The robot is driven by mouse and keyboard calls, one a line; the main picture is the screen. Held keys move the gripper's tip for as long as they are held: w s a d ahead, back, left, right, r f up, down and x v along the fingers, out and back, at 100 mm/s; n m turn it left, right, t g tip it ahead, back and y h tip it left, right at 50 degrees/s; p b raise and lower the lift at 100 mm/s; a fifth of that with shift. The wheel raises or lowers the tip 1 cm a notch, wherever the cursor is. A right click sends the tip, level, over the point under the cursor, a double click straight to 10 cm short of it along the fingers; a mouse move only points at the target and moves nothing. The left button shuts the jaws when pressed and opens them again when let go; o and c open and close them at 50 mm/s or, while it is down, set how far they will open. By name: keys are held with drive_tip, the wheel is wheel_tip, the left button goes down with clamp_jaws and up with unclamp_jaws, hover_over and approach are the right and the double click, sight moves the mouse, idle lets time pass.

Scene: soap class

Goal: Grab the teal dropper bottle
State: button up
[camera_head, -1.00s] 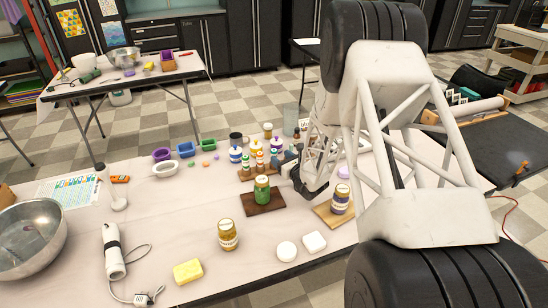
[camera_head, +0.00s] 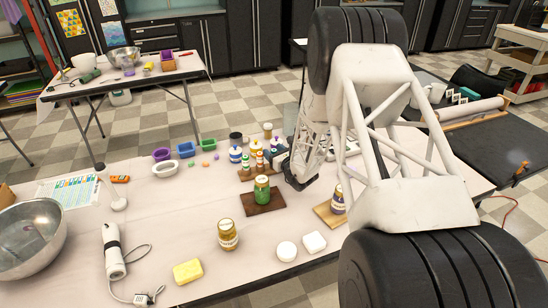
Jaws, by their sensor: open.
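I cannot make out a teal dropper bottle for certain; the bottles are small and my arm hides part of the table behind it. Several small bottles with coloured labels (camera_head: 259,160) stand on a wooden rack (camera_head: 247,175) near the middle of the table. My gripper (camera_head: 297,180) is low over the table, just right of these bottles and behind the green jar (camera_head: 262,189). It is open, and I see nothing held in it, though its fingertips are small and partly hidden.
The green jar stands on a dark wooden board (camera_head: 278,204). An amber jar (camera_head: 228,236), white soaps (camera_head: 314,242) and a yellow sponge (camera_head: 187,271) are nearer.

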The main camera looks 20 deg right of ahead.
drive_tip(key=shift+x, duration=0.9)
drive_tip(key=c, duration=1)
drive_tip(key=shift+r, duration=0.15)
drive_tip(key=shift+r, duration=0.5)
drive_tip(key=shift+s+r, duration=0.25)
drive_tip(key=shift+r, duration=0.95)
drive_tip(key=s+a, duration=0.1)
drive_tip(key=s, duration=0.4)
drive_tip(key=s+r, duration=0.1)
drive_tip(key=s, duration=0.4)
drive_tip(key=s+a, duration=0.1)
drive_tip(key=s, duration=0.4)
drive_tip(key=shift+s+a+r, duration=0.1)
drive_tip(key=shift+a+r, duration=0.05)
drive_tip(key=shift+a, duration=0.15)
